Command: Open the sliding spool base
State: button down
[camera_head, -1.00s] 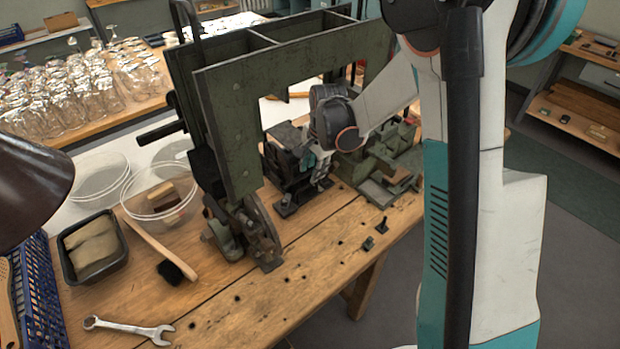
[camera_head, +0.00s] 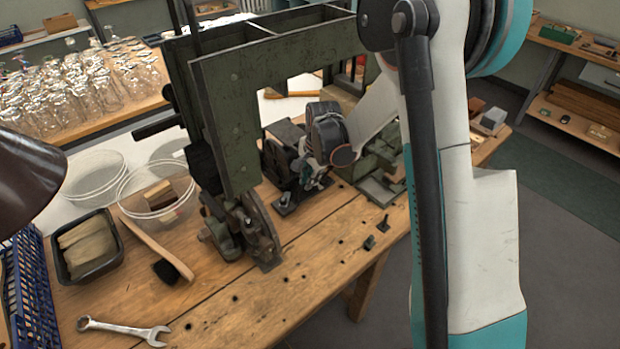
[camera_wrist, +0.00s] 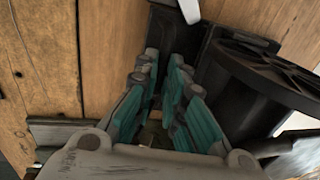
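The dark spool unit (camera_head: 281,146) stands under the green machine frame, on the wooden bench. A dark base plate (camera_head: 287,206) shows at its front foot. My gripper (camera_head: 314,182) is low at the unit's right front side, partly hidden by my wrist. In the wrist view, my gripper's teal fingers (camera_wrist: 161,82) point down toward the bench with a narrow gap between their tips. I see nothing clearly held in the gap. A black spool drum (camera_wrist: 255,82) is close to the right of the fingers, and a black bracket (camera_wrist: 207,45) lies just beyond them. Contact cannot be told.
The green machine frame (camera_head: 290,48) arches over the spool unit. A green fixture (camera_head: 377,178) stands close to the right. The bench front is mostly clear.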

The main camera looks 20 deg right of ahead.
jog(key=s+d, duration=0.2)
jog(key=s, duration=0.2)
jog(key=s+d+b, duration=0.1)
jog(key=s+d, duration=0.1)
jog(key=s, duration=0.3)
jog(key=s+d, duration=0.2)
jog(key=s, duration=0.3)
jog(key=shift+s, duration=0.1)
jog(key=c, duration=1.7)
grip_release()
jog(key=shift+o, duration=0.2)
jog(key=shift+r, duration=0.15)
notch_tip(320, 180, up, 12)
jog(key=s, duration=0.2)
jog(key=shift+d+f, duration=0.25)
jog(key=shift+d, duration=0.15)
jog(key=shift+s, duration=0.1)
